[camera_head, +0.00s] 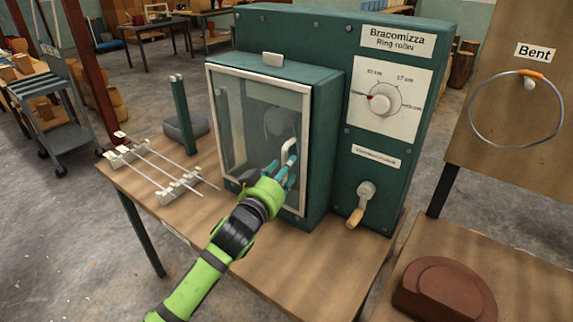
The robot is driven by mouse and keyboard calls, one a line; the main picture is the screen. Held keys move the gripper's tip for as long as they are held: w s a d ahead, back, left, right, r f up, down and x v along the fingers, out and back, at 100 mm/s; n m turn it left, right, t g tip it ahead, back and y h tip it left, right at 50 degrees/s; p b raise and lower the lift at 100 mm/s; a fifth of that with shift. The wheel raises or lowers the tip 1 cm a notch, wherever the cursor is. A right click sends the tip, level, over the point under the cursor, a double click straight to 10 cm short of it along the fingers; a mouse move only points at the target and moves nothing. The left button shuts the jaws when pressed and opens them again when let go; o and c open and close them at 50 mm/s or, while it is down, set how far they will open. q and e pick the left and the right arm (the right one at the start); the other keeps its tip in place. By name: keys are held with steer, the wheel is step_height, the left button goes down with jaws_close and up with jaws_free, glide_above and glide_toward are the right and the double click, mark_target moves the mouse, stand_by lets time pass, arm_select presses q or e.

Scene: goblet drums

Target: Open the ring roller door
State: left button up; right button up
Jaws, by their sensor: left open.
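The ring roller (338,32) is a dark green machine on a wooden table. Its door (240,105) is a clear panel in a pale metal frame on the front left, and it looks closed. A white bar handle (290,150) is on the door's right side. My left gripper (284,168) is open at the handle, with its teal fingers around or just beside the lower part. I cannot tell whether they touch it. The parts behind the panel are only dimly visible. My right gripper is not in view.
A dial (384,98) and a crank with a wooden grip (360,207) are on the machine's right face. Metal rods on white blocks (180,188) lie left of the door. A brown block (444,290) sits on the right table. A metal ring (473,120) hangs on a board.

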arm_select(q)
steer(key=shift+x, duration=1)
jaws_close()
